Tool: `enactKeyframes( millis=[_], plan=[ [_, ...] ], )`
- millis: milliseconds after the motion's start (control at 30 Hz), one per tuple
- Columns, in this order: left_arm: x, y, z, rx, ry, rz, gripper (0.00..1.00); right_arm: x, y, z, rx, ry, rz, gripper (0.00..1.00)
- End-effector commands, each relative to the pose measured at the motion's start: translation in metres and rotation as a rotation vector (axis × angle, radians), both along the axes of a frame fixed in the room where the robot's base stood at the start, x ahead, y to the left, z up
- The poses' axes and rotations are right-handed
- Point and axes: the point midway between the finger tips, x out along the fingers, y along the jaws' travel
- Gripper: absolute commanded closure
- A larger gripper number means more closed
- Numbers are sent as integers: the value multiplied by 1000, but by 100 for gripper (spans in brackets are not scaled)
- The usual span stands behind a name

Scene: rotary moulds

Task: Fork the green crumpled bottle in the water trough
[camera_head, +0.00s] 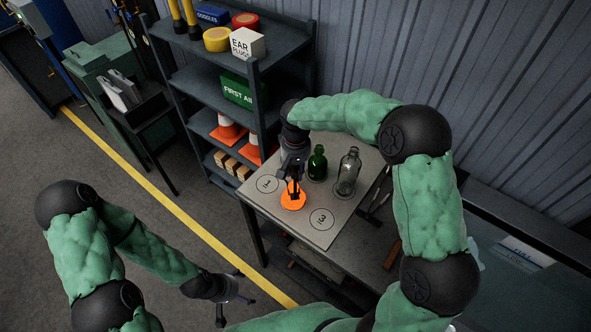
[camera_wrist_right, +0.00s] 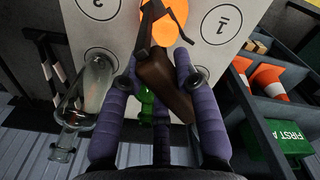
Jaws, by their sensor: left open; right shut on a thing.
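The green bottle (camera_head: 317,163) stands upright on the grey table top; I cannot see crumpling in it. It shows partly behind my fingers in the right wrist view (camera_wrist_right: 147,96). My right gripper (camera_head: 292,172) points down over the table, left of the green bottle, and is shut on a brown tool (camera_wrist_right: 165,83) with a dark thin part, above an orange disc (camera_head: 293,198). My left gripper (camera_head: 233,297) is open and empty over the floor, in front of the table. A dark trough (camera_head: 490,215) with a label reading like "full line" is at the right; its inside is mostly hidden.
A clear bottle (camera_head: 348,174) stands right of the green one. Numbered circles mark the table board (camera_head: 316,236). Several tools (camera_head: 375,203) lie at the table's right side. A loaded shelf (camera_head: 222,125) stands behind left. Open floor is at the left.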

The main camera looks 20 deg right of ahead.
Motion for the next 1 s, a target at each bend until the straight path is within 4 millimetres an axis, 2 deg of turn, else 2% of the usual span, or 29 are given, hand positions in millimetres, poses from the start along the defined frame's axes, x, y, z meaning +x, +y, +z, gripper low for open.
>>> enactKeyframes(
  millis=[1000],
  plan=[
    [0, 0, 9, 0, 0, 0, 10, 1, 0, 16, 1, -3, 0, 100]
  ],
)
